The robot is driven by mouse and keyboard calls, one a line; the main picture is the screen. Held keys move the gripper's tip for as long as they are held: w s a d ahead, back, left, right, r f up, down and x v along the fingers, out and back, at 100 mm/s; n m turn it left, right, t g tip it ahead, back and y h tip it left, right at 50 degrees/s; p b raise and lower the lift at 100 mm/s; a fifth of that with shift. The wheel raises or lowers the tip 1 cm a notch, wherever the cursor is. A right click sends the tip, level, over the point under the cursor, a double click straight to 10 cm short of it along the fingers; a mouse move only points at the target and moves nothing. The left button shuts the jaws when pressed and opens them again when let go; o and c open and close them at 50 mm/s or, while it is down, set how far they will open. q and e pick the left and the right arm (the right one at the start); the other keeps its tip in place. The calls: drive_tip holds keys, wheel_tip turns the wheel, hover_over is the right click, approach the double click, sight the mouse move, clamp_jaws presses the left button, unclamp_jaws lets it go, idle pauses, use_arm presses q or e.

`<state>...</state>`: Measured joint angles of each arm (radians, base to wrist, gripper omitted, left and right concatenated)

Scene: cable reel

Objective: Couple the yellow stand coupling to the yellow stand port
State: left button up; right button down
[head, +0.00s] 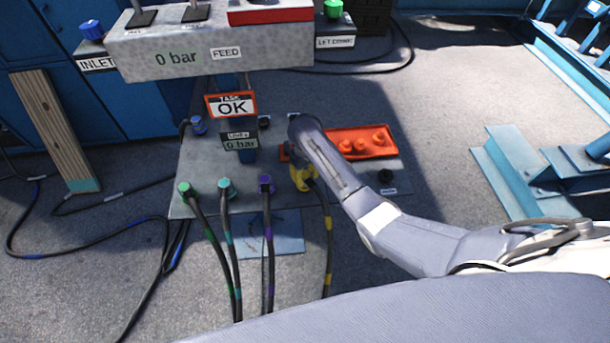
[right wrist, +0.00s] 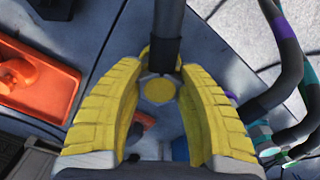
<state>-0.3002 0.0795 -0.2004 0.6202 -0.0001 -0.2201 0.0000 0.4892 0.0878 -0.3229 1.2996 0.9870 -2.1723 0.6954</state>
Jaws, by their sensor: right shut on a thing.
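My right gripper (head: 302,181) reaches down to the stand plate in the head view, its yellow fingers low at the plate's right part. In the right wrist view the two yellow fingers (right wrist: 160,78) stand on either side of the yellow stand coupling (right wrist: 160,91), shut on it. The coupling shows a yellow round face and a dark hose (right wrist: 168,30) runs from it; in the head view this hose has yellow bands (head: 328,222). The yellow stand port is hidden behind gripper and coupling, so I cannot tell how far they are joined. My left gripper is out of view.
Green (head: 184,189), teal (head: 224,187) and purple (head: 265,185) couplings with hoses stand left of my gripper. An orange tray (head: 372,134) lies behind right. A grey gauge box (head: 210,45) is above; a sign reads OK (head: 232,106). Blue steel beams (head: 510,165) lie right.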

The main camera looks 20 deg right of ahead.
drive_tip(key=c, duration=0.8)
unclamp_jaws()
drive_tip(key=shift+o, duration=0.2)
wheel_tip(320, 180, up, 11)
drive_tip(key=shift+w+a+f, duration=0.1)
drive_tip(key=shift+w+f, duration=0.05)
drive_tip(key=shift+r, duration=0.6)
